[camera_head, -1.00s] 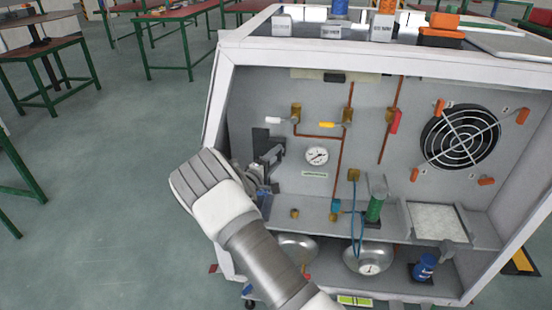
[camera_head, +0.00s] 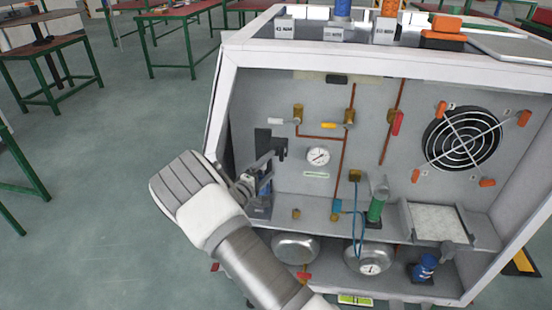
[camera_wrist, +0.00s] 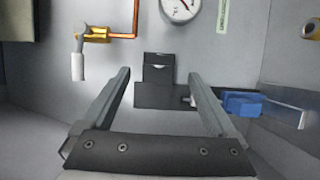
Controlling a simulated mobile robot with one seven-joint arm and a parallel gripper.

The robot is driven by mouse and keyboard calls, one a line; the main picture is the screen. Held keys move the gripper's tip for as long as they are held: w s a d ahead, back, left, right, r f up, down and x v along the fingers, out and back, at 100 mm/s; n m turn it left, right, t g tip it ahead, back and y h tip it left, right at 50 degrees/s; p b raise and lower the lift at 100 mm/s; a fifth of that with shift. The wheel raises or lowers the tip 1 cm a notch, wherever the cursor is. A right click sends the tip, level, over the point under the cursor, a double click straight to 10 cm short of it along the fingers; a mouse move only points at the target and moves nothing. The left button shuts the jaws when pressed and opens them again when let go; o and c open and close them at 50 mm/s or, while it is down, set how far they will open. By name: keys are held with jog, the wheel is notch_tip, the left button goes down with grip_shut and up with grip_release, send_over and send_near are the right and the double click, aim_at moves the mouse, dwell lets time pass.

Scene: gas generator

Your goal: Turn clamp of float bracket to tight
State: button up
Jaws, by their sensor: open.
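A dark bracket (camera_wrist: 166,96) with a smaller upright block (camera_wrist: 158,68) is on the grey back panel in the wrist view; it looks like the float bracket. In the head view it is a black plate (camera_head: 262,138) at the panel's left. My gripper (camera_wrist: 158,73) is open, with one finger on each side of the bracket and nothing held. A blue part (camera_wrist: 242,103) lies just right of the right finger. I cannot make out the clamp clearly, nor whether the fingers touch anything.
A valve with a white handle (camera_wrist: 78,66) and a gauge (camera_wrist: 180,8) are beyond the fingers. Below the shelf are metal bowls (camera_head: 295,248). A green cylinder (camera_head: 376,208) stands on the shelf. The floor (camera_head: 90,180) left of the cabinet is open.

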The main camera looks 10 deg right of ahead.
jog(key=p+v, duration=0.1)
jog(key=v, duration=1.1)
jog(key=shift+p, duration=0.3)
jog(key=shift+r, duration=0.1)
jog(key=s+d+r+m+g+y, duration=0.5)
jog(key=s+d+r+m+g, duration=0.55)
jog(key=s+d+r, duration=0.85)
jog(key=s+a+r+t+y, duration=0.1)
jog(key=s+a+r+y, duration=0.2)
jog(key=s, duration=0.4)
jog(key=s+a+r+t+y, duration=0.2)
jog(key=s+a+y, duration=0.15)
jog(key=s, duration=0.35)
notch_tip(320, 180, up, 18)
jog(key=p, duration=1.7)
jog(key=shift+f+n+g, duration=0.25)
jog(key=shift+n+g, duration=0.1)
